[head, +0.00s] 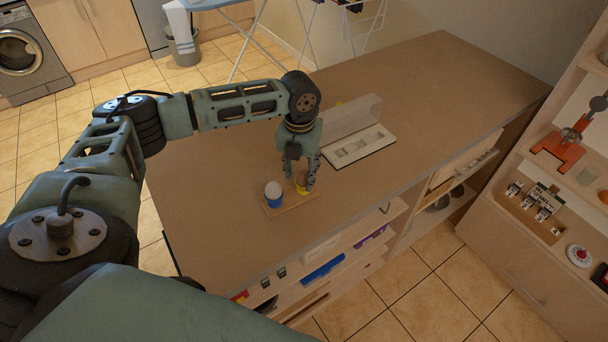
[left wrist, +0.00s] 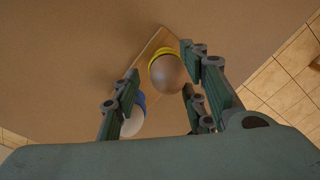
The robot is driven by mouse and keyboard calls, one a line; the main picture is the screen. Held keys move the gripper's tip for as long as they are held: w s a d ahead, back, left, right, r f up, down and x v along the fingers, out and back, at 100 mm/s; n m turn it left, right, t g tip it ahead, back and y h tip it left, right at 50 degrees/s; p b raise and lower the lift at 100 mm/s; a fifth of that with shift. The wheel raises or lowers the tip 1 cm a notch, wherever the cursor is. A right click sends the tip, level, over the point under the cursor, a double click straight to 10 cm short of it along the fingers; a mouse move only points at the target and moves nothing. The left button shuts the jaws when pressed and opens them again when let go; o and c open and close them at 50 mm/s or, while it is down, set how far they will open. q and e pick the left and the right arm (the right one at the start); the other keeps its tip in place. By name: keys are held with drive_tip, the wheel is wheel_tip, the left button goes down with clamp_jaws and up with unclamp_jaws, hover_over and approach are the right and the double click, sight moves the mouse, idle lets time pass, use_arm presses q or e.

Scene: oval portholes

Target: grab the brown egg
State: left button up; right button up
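The brown egg (left wrist: 167,75) sits in a yellow egg cup (left wrist: 160,53) in the left wrist view. In the head view the egg (head: 301,178) is partly hidden by my fingers. My left gripper (head: 299,179) points down over it and is open. In the left wrist view the fingers of my left gripper (left wrist: 165,82) stand apart on either side of the egg, with gaps. A white egg (head: 273,189) stands in a blue cup (head: 274,201) beside it. Both cups stand on a small wooden board (head: 284,209). My right gripper is not in view.
A pale slotted box with a raised lid (head: 352,147) stands on the counter (head: 430,90) just behind the gripper. The counter's front edge and open shelves lie near the board. The counter is clear at the far right.

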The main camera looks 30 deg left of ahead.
use_arm(q)
drive_tip(key=c, duration=0.4)
drive_tip(key=shift+c, duration=0.9)
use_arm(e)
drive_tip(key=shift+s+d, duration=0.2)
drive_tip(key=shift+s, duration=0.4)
use_arm(q)
drive_tip(key=shift+r, duration=0.15)
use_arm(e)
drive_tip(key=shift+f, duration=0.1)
